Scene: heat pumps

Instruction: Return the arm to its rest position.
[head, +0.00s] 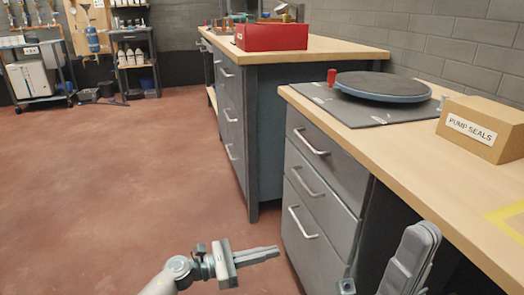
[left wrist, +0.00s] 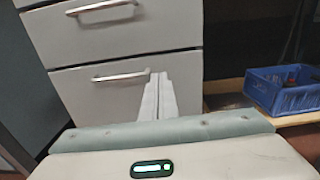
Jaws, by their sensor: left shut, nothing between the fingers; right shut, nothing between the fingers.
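My left gripper (head: 262,253) reaches in at the bottom middle of the head view. Its fingers lie together, with nothing between them, and point right towards the grey drawer unit (head: 318,200). In the left wrist view, the closed fingers (left wrist: 158,95) point at the drawer fronts. I cannot tell the gap between fingertips and drawers, but no contact shows. My right gripper (head: 408,262) is partly in view at the bottom right, in front of the bench. It is shut and holds nothing visible; its fingertips are not clearly seen.
The wooden bench top (head: 440,185) carries a grey mat with a round dark disc (head: 382,86), a red cylinder (head: 331,77) and a "PUMP SEALS" box (head: 480,128). A blue crate (left wrist: 285,90) sits on a low shelf right of the drawers. Floor at left is clear.

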